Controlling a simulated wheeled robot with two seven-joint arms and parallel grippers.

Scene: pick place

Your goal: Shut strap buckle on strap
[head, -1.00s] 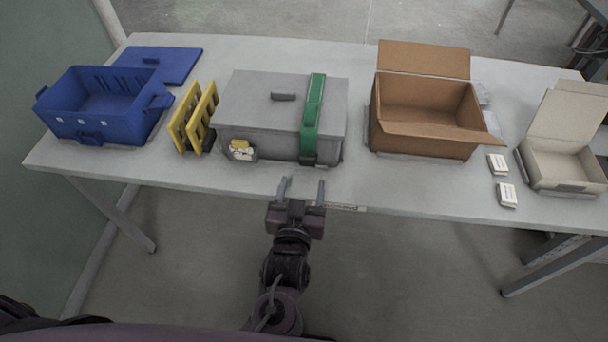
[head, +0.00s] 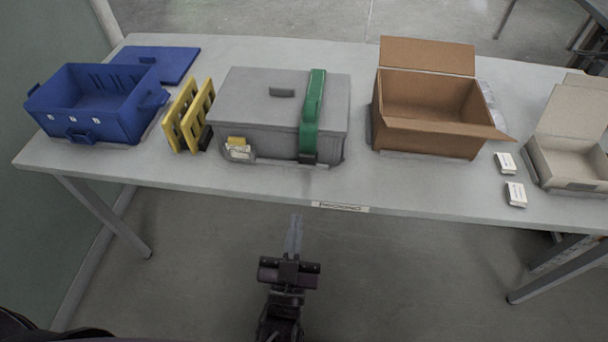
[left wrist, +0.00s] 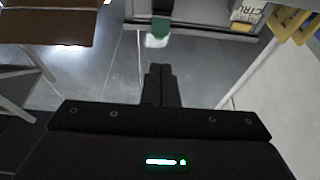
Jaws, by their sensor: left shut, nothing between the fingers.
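A green strap (head: 313,100) runs over the lid of a grey box (head: 262,112) and down its front. A dark buckle (head: 308,157) sits at the strap's lower end, low on the box front; I cannot tell whether it is closed. My left gripper (head: 294,222) is shut and empty, below the table's front edge and apart from the strap. In the left wrist view the shut fingers (left wrist: 160,72) point toward the box, and the strap's green lower end (left wrist: 161,26) shows above them. My right gripper is not in view.
The table (head: 420,195) also holds a blue crate (head: 130,128), a blue lid (head: 180,62), yellow racks (head: 172,135), an open cardboard box (head: 430,140), two small white boxes (head: 516,194) and an open pale carton (head: 570,170). Floor space in front is free.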

